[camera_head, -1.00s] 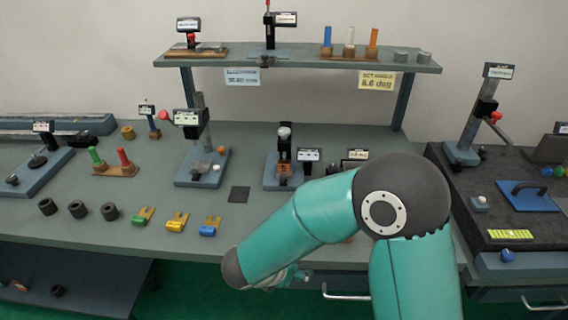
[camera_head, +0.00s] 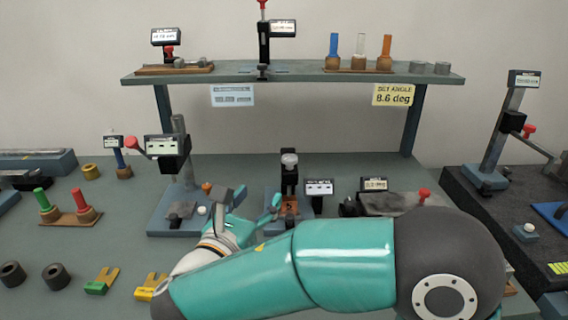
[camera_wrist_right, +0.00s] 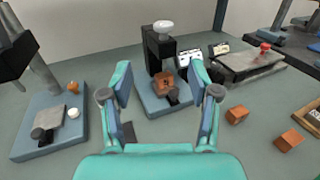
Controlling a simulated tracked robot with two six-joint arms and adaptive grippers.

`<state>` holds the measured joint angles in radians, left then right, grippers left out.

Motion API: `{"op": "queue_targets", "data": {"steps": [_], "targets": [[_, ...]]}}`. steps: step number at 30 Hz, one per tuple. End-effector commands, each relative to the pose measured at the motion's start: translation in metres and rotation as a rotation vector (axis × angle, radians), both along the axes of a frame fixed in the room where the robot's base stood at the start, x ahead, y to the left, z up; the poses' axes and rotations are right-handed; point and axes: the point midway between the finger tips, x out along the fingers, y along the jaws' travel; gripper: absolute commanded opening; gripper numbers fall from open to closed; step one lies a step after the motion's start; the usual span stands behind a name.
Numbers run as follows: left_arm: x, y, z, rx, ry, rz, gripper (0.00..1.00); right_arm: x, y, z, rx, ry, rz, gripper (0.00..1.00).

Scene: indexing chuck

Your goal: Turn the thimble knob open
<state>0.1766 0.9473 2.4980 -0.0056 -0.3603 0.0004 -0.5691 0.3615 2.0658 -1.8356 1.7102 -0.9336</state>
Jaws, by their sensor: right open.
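A black upright stand (camera_head: 290,172) on a blue-grey base holds a pale round knob (camera_head: 289,159) at its top, which looks like the thimble knob. In the right wrist view the knob (camera_wrist_right: 163,27) is upright above an orange-brown block (camera_wrist_right: 165,82), with a small black knob (camera_wrist_right: 174,98) in front. My right gripper (camera_head: 258,204) is open and empty, just left of the stand. In the right wrist view its fingers (camera_wrist_right: 160,75) are spread, with the stand between and beyond them, apart from the knob. My left gripper is not in view.
A lever-press fixture (camera_head: 168,150) with a red-tipped handle stands left of the gripper. Small displays (camera_head: 318,187) and a grey plate (camera_head: 392,203) lie right of the stand. Orange-brown blocks (camera_wrist_right: 237,115) lie on the bench.

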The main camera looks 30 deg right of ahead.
Motion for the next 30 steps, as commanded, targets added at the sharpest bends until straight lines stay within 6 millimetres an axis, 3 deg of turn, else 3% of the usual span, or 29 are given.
{"op": "queue_targets", "data": {"steps": [5,21,30], "targets": [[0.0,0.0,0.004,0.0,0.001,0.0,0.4,0.009,-0.021,0.002,-0.001,-0.001,-0.014,0.61],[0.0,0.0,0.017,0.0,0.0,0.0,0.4,0.074,-0.113,0.001,0.0,0.001,-0.019,0.61],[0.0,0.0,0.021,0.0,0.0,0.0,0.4,0.093,-0.138,0.0,0.001,0.002,-0.017,0.61]]}}
